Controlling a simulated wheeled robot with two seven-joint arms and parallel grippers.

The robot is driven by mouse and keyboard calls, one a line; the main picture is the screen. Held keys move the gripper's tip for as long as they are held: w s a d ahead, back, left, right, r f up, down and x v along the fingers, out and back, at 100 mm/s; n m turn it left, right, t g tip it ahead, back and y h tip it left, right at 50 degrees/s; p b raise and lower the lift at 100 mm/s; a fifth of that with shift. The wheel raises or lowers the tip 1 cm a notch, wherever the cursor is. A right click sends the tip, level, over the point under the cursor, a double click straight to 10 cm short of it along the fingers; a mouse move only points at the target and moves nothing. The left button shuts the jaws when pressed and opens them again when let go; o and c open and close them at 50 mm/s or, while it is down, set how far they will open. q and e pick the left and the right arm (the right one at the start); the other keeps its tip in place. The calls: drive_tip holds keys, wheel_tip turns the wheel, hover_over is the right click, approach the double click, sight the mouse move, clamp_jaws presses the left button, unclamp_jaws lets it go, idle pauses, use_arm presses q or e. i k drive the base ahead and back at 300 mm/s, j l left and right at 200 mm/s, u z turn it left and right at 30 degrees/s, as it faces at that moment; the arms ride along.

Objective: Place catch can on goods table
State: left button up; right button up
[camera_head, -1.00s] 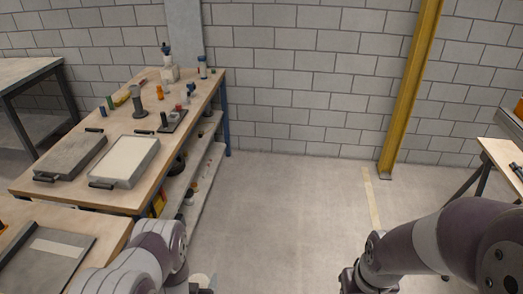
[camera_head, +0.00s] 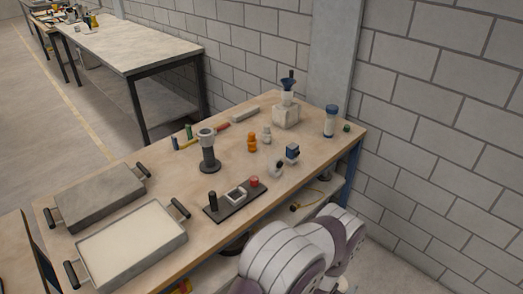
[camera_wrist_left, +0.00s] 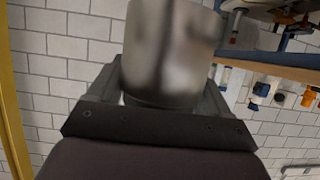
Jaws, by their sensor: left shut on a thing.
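In the left wrist view, a grey metal can (camera_wrist_left: 172,45), blurred by closeness, sits between the fingers of my left gripper (camera_wrist_left: 160,92). The gripper is shut on it, and the can's far end is cut off by the frame's top. In the head view my left arm comes in at the bottom, and the can is not clearly seen there. A wooden-topped table (camera_head: 120,170) fills the middle, and a long grey-topped table (camera_head: 130,45) stands behind at the left. I cannot tell which is the goods table. My right gripper is out of view.
On the wooden table are a grey tray (camera_head: 98,197), a pale-filled tray (camera_head: 130,245), a dark stand (camera_head: 208,155), a black holder (camera_head: 222,212), an orange figure (camera_head: 252,143) and a white-blue bottle (camera_head: 330,122). A block wall (camera_head: 440,110) bounds the right.

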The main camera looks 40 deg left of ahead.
sight(306, 146)
drive_tip(key=i+l+u, duration=0.1)
drive_tip(key=i+u, duration=0.4)
drive_tip(key=i+l+u, duration=0.25)
drive_tip(key=i+u, duration=0.2)
drive_tip(key=i+l+u, duration=0.75)
drive_tip(key=l+u, duration=0.2)
